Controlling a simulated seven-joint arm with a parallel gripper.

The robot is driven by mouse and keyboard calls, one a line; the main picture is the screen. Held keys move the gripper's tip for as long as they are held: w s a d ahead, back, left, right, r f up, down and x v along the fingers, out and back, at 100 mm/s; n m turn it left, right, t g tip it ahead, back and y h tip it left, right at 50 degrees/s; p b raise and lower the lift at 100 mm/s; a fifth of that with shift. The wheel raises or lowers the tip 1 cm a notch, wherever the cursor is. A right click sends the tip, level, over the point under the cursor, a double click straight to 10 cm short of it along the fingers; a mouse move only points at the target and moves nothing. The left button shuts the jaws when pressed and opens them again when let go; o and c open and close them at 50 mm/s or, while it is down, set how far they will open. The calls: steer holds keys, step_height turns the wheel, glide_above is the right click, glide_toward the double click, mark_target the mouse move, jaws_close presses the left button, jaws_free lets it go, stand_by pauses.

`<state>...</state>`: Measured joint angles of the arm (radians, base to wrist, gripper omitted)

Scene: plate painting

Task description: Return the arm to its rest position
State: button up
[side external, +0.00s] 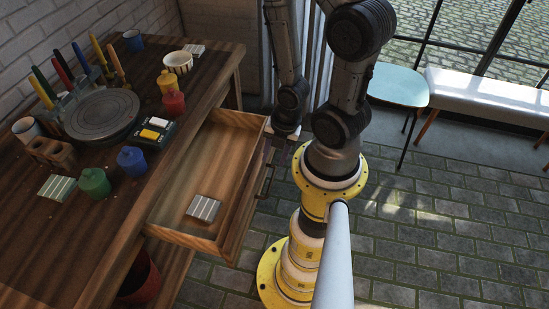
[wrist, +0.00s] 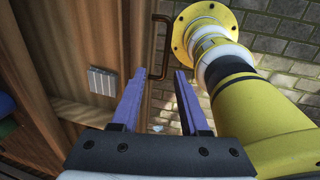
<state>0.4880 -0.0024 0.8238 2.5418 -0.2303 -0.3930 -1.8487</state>
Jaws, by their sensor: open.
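My gripper (wrist: 159,73) is open and empty, with its two purple fingers apart in the wrist view. In the side external view my gripper (side external: 286,137) hangs just beyond the far front corner of the open drawer, partly hidden by my arm. The drawer (side external: 180,180) is pulled out from the wooden table, and a pale striped block (side external: 204,207) lies inside it. The block also shows in the wrist view (wrist: 103,80). The drawer's dark handle (wrist: 160,48) shows beyond the fingertips, and no contact with it is visible.
The wooden table (side external: 215,58) holds a grey turntable (side external: 101,116), paint pots, brushes, cups and more striped blocks. A blue chair (side external: 398,85) and a white bench (side external: 490,92) stand behind at right. The paved floor at right is clear.

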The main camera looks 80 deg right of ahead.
stand_by(0.4)
steer(key=w+r+t+h, duration=0.1)
steer(key=w+r+t, duration=0.4)
steer(key=w+r, duration=1)
steer(key=s+a+r+m+t, duration=0.1)
steer(key=s+a+r+m, duration=0.15)
steer(key=r, duration=0.35)
steer(key=s+a+r+m, duration=0.1)
steer(key=r+m, duration=0.3)
steer(key=r, duration=0.2)
steer(key=s+a+r+m+g+y, duration=0.1)
steer(key=s+a+r+m+g, duration=0.1)
steer(key=s+m, duration=0.7)
steer(key=m, duration=0.2)
steer(key=shift+s+m+g, duration=0.3)
steer(key=shift+m, duration=0.05)
